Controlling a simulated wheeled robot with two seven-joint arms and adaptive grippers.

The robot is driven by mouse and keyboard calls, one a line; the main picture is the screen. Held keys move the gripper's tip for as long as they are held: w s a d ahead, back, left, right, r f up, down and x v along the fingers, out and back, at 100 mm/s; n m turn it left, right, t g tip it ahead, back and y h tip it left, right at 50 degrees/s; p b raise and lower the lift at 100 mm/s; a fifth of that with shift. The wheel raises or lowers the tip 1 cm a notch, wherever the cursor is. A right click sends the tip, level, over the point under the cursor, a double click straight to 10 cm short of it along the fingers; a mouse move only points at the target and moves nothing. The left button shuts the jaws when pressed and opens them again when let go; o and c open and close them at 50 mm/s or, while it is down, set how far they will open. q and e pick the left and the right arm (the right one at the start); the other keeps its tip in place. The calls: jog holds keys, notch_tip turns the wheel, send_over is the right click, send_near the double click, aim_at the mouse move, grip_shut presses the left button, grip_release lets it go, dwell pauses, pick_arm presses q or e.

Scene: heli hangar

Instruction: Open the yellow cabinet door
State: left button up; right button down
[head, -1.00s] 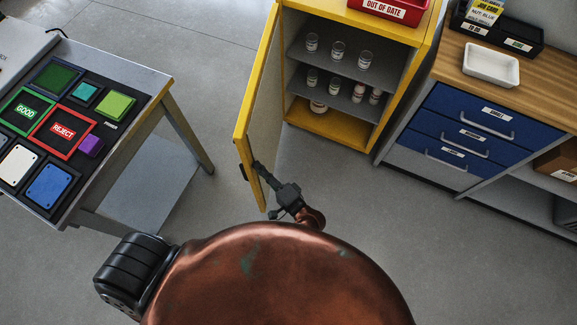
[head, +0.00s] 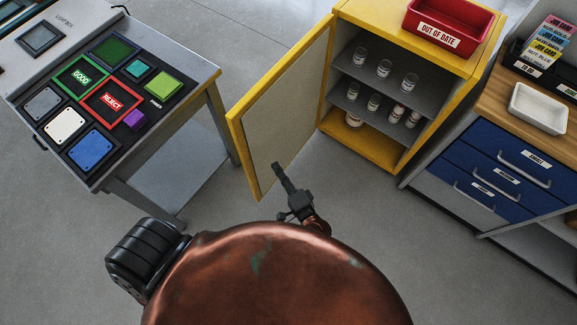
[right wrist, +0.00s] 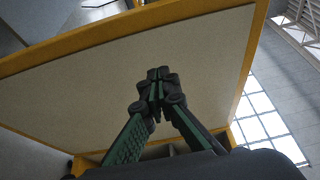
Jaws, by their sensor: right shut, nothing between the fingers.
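The yellow cabinet (head: 367,157) stands at the upper middle of the head view, with its front uncovered. Its door (head: 285,110) stands wide open, swung out to the left, and its pale inner face shows. Several small glass vials and bottles (head: 384,68) stand on the grey shelves inside. My right gripper (head: 277,167) is shut and empty, in front of the door's inner face near its lower free corner. In the right wrist view the shut fingers (right wrist: 157,76) point at the door's pale inner panel (right wrist: 205,65). Whether they touch it I cannot tell. My left gripper is out of view.
A table (head: 208,88) with coloured pads and GOOD and REJECT frames stands left of the door. A red OUT OF DATE bin (head: 437,40) sits on the cabinet. A workbench with blue drawers (head: 497,165) and a white tray (head: 538,107) stands right. Grey floor lies between.

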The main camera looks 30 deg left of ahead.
jog(key=s+d+p, duration=0.1)
jog(key=s+d, duration=0.6)
jog(key=shift+s+d, duration=0.35)
